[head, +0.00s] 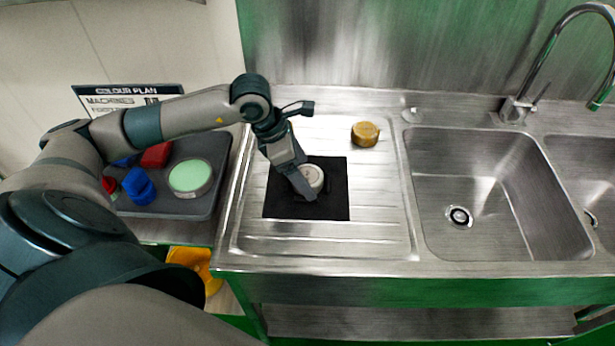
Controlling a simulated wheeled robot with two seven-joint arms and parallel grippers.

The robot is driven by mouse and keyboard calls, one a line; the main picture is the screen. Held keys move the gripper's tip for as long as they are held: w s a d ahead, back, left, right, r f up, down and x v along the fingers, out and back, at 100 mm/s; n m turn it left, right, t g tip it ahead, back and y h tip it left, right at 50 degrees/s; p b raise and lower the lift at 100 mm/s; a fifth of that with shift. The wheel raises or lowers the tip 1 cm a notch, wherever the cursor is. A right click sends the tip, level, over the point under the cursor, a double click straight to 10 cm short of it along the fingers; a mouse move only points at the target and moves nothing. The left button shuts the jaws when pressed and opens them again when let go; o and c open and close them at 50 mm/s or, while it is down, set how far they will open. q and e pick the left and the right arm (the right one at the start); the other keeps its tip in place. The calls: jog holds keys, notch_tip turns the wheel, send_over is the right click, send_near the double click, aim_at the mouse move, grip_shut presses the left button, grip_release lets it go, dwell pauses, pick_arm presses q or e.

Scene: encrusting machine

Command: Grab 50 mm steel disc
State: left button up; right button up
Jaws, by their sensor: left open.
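A small pale round disc (313,177), which looks like the steel disc, rests on a black square mat (334,205) on the ribbed drainboard. My left gripper (308,190) reaches down over the mat from the upper left. Its fingers are open, at the disc's left and near side, and they hide part of the disc. I cannot tell whether they touch it. My right gripper is not in view.
A brass-coloured round piece (365,134) stands behind the mat. The sink basin (490,180) with its tap (516,108) lies to the right. A grey tray (205,205) at left holds a green-topped round tin (190,177) and blue and red pieces.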

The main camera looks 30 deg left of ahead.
pick_arm(q)
jog(key=shift+c, duration=0.7)
jog(key=c, duration=1.4)
jog(key=shift+r, duration=0.1)
